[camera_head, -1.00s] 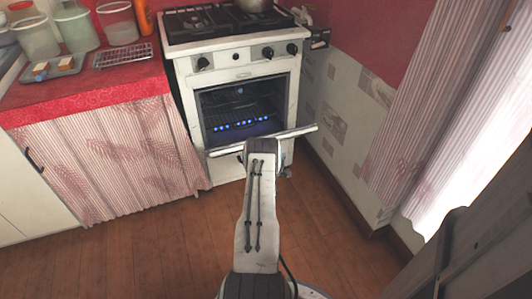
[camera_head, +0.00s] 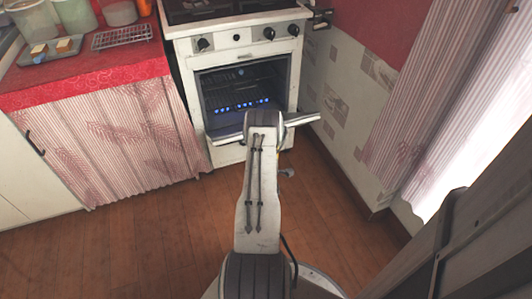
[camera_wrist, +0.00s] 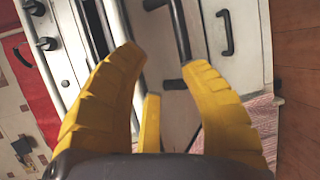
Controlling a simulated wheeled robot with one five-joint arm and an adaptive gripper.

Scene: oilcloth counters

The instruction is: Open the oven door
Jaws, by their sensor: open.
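The white oven (camera_head: 240,67) stands against the back wall. Its door (camera_head: 222,137) hangs from the bottom and is tilted partly open. A dark interior with a rack and a row of blue lights shows above the door edge. My arm covers the middle of the door and hides my gripper in the head view. In the wrist view my gripper (camera_wrist: 168,60) has its yellow fingers spread with no object clearly between them. A dark bar (camera_wrist: 180,30) lies just beyond the fingertips; whether they touch is unclear. The oven's knobs (camera_wrist: 38,42) show at the left there.
A red-topped counter (camera_head: 85,75) with a striped curtain stands left of the oven, holding a wire rack (camera_head: 122,36) and a tray (camera_head: 50,53). A wall and pale curtain (camera_head: 440,90) bound the right. Wooden floor (camera_head: 160,245) is clear in front.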

